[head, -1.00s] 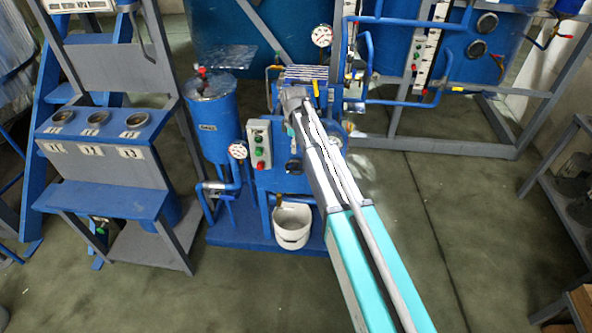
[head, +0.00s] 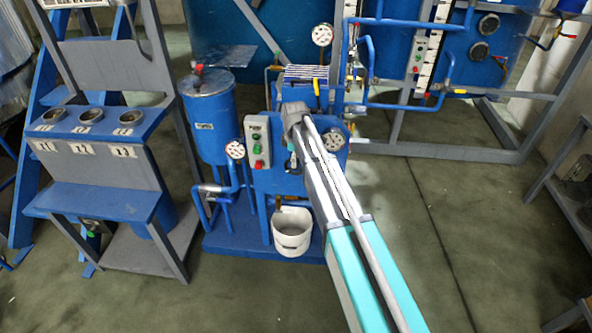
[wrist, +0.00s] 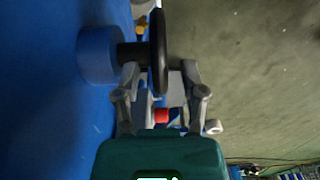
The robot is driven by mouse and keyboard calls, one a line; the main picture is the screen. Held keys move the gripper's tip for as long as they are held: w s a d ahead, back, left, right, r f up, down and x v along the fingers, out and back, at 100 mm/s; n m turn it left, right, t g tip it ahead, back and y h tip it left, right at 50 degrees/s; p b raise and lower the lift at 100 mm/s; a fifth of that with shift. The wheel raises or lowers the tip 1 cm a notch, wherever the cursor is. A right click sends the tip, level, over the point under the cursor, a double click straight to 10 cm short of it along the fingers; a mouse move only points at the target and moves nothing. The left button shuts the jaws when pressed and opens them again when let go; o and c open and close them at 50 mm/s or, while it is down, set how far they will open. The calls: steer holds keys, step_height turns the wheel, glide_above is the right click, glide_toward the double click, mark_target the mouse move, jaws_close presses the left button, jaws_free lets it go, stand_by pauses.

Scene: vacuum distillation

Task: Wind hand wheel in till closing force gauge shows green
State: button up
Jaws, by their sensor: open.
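The black hand wheel (wrist: 158,52) shows almost edge-on in the wrist view, on a dark shaft from a blue cylindrical housing (wrist: 98,55). My gripper (wrist: 160,75) is open, with one grey finger on each side of the wheel's rim. Whether either finger touches the wheel I cannot tell.
A control box (head: 257,142) with green and red buttons and a blue tank (head: 210,118) stand left of my arm. A white bucket (head: 291,231) sits below. Another gauge (head: 235,149) is by the tank, and one (head: 322,34) is above.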

steer(key=shift+f+b, duration=1.1)
steer(key=shift+f, duration=0.3)
jaws_close()
